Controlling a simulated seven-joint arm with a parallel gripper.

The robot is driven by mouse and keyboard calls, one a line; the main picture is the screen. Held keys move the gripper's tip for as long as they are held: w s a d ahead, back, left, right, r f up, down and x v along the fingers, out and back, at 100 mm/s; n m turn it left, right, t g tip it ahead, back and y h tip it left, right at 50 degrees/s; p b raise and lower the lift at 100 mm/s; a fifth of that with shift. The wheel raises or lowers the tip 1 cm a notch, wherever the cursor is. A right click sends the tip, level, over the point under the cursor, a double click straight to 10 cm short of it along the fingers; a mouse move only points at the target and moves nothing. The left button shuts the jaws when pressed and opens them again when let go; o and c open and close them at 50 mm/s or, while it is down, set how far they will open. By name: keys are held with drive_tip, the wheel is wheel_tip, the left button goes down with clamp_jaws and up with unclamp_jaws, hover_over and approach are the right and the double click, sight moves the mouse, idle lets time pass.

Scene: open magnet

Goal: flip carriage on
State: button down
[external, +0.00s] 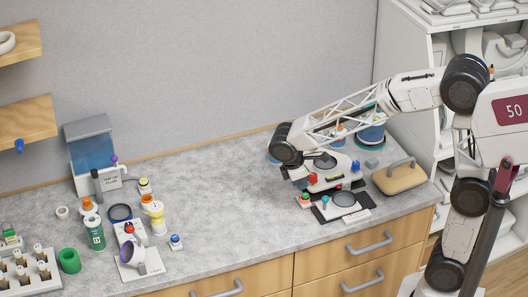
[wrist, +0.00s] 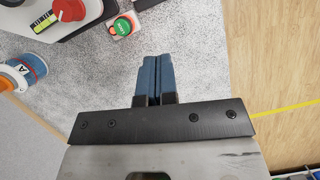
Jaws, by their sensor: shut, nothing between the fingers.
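My gripper (wrist: 160,60) has its two blue fingers pressed together over the grey bench, with nothing between them. In the wrist view a green button (wrist: 122,27) on a small block sits ahead and left of the fingertips, apart from them. Farther left is a device with a red knob (wrist: 70,8). In the external view the arm's end hangs at the left of two white devices; the rear one has a red knob (external: 312,178), the front one a dark round plate (external: 344,198). The fingertips are hard to make out there. No part is clearly identifiable as the carriage.
A blue container with an orange cap and an "A" label (wrist: 30,68) stands at the left in the wrist view. A tan block with a grey handle (external: 399,177) lies right of the devices. The bench middle (external: 235,200) is clear. Wooden drawers (external: 340,255) form the front edge.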

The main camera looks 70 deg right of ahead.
drive_tip(key=shift+s+d+f, duration=0.5)
drive_tip(key=shift+s+f, duration=0.25)
drive_tip(key=shift+f, duration=0.3)
drive_tip(key=shift+s+d+f, duration=0.55)
drive_tip(key=shift+s+f, duration=0.25)
drive_tip(key=shift+f, duration=0.2)
drive_tip(key=shift+s+d+f, duration=0.5)
drive_tip(key=shift+s+f, duration=0.25)
drive_tip(key=shift+f, duration=0.3)
